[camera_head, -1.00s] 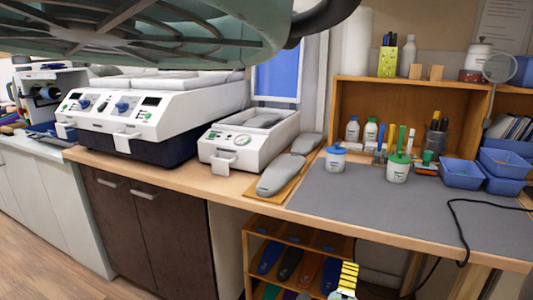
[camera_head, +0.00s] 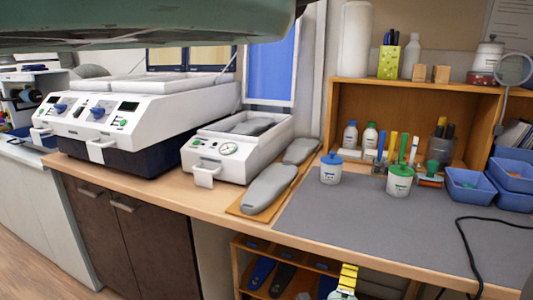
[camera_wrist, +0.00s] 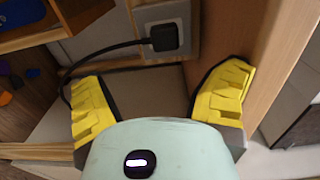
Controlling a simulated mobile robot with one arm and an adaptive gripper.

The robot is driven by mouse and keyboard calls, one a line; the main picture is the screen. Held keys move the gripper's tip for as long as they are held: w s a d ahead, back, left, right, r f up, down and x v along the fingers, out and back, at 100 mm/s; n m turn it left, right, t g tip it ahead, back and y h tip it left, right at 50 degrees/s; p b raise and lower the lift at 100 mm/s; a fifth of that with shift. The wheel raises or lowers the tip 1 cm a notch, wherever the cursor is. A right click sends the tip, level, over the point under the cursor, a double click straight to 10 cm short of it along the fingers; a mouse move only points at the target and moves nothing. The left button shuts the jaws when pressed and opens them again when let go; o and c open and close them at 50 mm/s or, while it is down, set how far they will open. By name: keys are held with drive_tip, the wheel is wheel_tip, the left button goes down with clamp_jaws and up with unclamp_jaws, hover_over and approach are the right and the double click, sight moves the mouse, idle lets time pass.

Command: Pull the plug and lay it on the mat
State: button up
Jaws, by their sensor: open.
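The black plug (camera_wrist: 165,37) sits in a socket on a pale wall plate (camera_wrist: 188,15) at the top of the wrist view. Its cord runs left from it and curves down. My gripper (camera_wrist: 165,85) is open and empty, its yellow fingers spread on both sides below the plug, apart from it. In the head view, one yellow finger (camera_head: 348,277) shows low at the bottom edge, in front of the shelf under the bench. The grey mat (camera_head: 330,215) covers the right part of the bench. The plug and socket are not visible in the head view.
A black cord (camera_head: 463,240) lies over the mat's right side. Two lidded jars (camera_head: 399,182) and blue bins (camera_head: 465,185) stand on the mat's back part. Its front middle is clear. A wooden panel (camera_wrist: 235,35) stands right of the socket in the wrist view.

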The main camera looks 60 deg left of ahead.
drive_tip(key=shift+r+b+x, duration=0.15)
drive_tip(key=shift+b+x, duration=0.5)
drive_tip(key=shift+x, duration=0.95)
drive_tip(key=shift+r+b+x, duration=0.2)
drive_tip(key=shift+b+x, duration=0.5)
drive_tip(key=shift+x, duration=0.9)
drive_tip(key=shift+r+b+x, duration=0.15)
drive_tip(key=shift+b+x, duration=0.5)
drive_tip(key=shift+x, duration=0.95)
drive_tip(key=shift+w+d, duration=0.1)
drive_tip(key=shift+d, duration=0.05)
drive_tip(key=shift+f+b, duration=1.3)
drive_tip(key=shift+b, duration=0.25)
clamp_jaws()
drive_tip(key=shift+s+r, duration=0.1)
drive_tip(key=shift+s, duration=0.15)
